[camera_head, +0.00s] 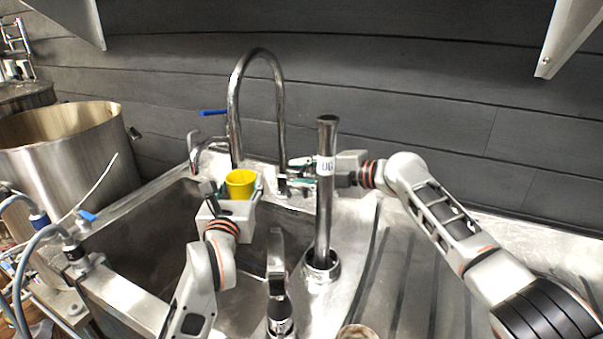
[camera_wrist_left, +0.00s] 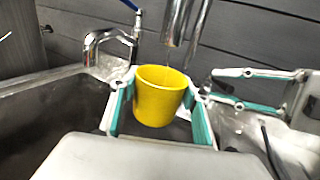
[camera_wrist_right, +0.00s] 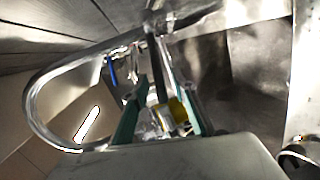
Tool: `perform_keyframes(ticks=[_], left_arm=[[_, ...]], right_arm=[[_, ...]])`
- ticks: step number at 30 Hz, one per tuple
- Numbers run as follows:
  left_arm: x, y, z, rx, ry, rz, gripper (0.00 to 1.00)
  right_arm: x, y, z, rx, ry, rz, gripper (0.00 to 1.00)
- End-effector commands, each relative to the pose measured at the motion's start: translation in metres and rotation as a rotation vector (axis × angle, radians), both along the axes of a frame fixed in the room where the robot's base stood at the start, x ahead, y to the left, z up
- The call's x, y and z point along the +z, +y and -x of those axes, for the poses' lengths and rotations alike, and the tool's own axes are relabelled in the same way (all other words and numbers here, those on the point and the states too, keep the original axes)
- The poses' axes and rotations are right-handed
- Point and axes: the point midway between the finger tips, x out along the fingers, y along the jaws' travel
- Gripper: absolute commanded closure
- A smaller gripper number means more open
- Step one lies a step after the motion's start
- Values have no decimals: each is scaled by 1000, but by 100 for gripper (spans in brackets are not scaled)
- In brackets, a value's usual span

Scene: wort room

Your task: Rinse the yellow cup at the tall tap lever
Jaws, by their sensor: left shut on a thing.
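The yellow cup (camera_head: 240,184) is upright in my left gripper (camera_head: 232,192), over the sink's back edge area. In the left wrist view the cup (camera_wrist_left: 160,95) sits between the two green-padded fingers. The tall tap (camera_head: 234,100) arches above, with a blue lever (camera_head: 212,112) at its left. In the left wrist view its spout (camera_wrist_left: 175,22) hangs just behind and above the cup, with a thin streak like water below it. My right gripper (camera_head: 298,172) reaches in behind the upright pipe, fingers apart; its pads show in the right wrist view (camera_wrist_right: 158,105). I cannot tell whether they touch anything.
An upright metal pipe (camera_head: 326,195) labelled "UG" stands right of the sink (camera_head: 130,215), close to my right gripper. A smaller faucet (camera_head: 276,255) stands in front. A steel pot (camera_head: 70,150) is at the left. The ribbed drainboard (camera_head: 420,270) is mostly clear.

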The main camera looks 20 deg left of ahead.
Motion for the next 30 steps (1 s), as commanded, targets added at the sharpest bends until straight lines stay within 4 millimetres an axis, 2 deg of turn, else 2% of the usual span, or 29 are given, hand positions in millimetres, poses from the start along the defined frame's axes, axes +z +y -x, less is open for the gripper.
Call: perform_keyframes(ticks=[12,15,16,30], left_arm=[[0,0,0,0,-1,0,75],[0,0,0,0,-1,0,75],[0,0,0,0,-1,0,75],[0,0,0,0,-1,0,75]], right_arm=[[-1,3,-1,-1,-1,0,73],[-1,3,-1,-1,-1,0,99],[-1,3,-1,-1,-1,0,100],[-4,10,1,-71,3,6,100]])
